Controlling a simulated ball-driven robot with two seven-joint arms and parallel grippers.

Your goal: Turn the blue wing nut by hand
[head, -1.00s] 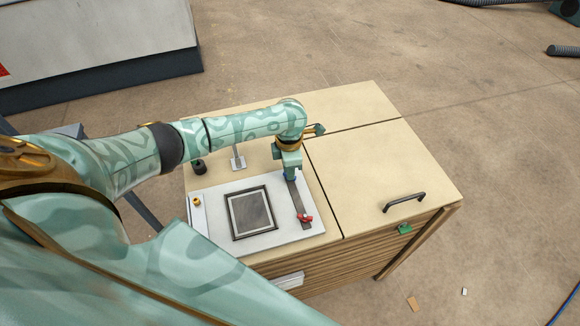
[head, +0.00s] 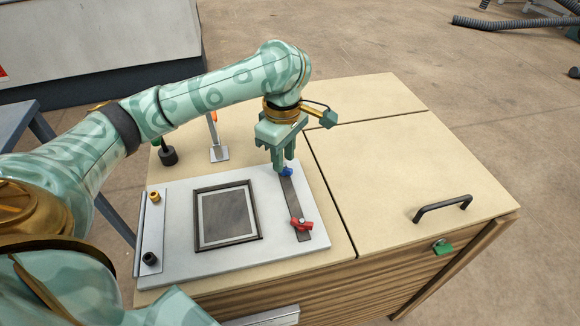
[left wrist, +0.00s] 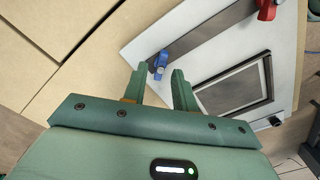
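The blue wing nut (head: 286,171) sits at the far end of a dark strip (head: 294,205) on the white plate (head: 180,258). It also shows in the left wrist view (left wrist: 158,64). A red wing nut (head: 302,223) sits at the strip's near end. My left gripper (head: 281,167) points down at the blue wing nut. In the left wrist view my left gripper (left wrist: 159,76) is open, its fingers apart, with the blue wing nut just past the gap between the tips. Contact cannot be told. My right gripper is out of view.
A dark framed square (head: 227,215) lies left of the strip. A side strip with a brass knob (head: 154,197) and a black knob (head: 149,258) lies further left. A metal stand (head: 218,152) is behind. The wooden top (head: 400,165) at right is clear up to a black handle (head: 442,207).

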